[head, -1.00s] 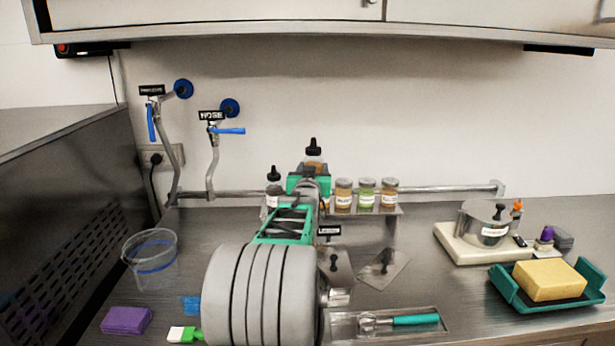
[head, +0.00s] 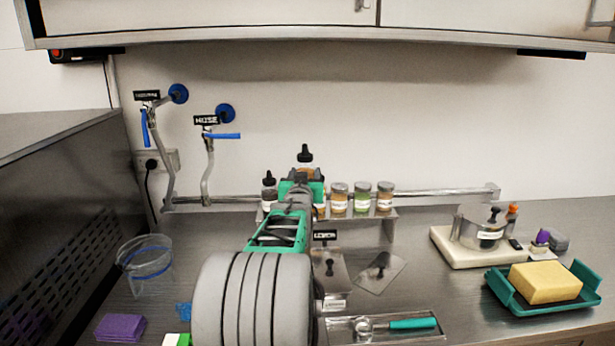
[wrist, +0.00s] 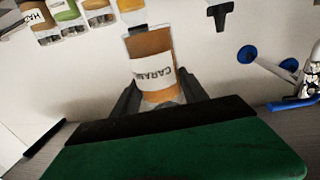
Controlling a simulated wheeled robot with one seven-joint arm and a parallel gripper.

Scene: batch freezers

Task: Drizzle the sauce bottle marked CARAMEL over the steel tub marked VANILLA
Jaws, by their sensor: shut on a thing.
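The CARAMEL bottle (wrist: 155,72) has a brown-orange body, a white label and a dark cap. In the wrist view its label reads "CARA" and my gripper (wrist: 160,97) is shut around its lower part. In the head view the bottle's black nozzle (head: 305,154) points up above my gripper (head: 301,185), near the shelf at the back wall. A steel pot (head: 480,235) with a label stands on a white board at the right; its label is too small to read. I cannot make out a VANILLA label. My arm hides part of the middle counter.
A dark-capped bottle (head: 268,192) and several jars (head: 362,198) stand on the back shelf. Flat steel lids (head: 381,272) lie in the middle near a LEMON sign (head: 325,236). A teal tray with a yellow sponge (head: 545,282) is at the right; a clear bucket (head: 146,265) is at the left.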

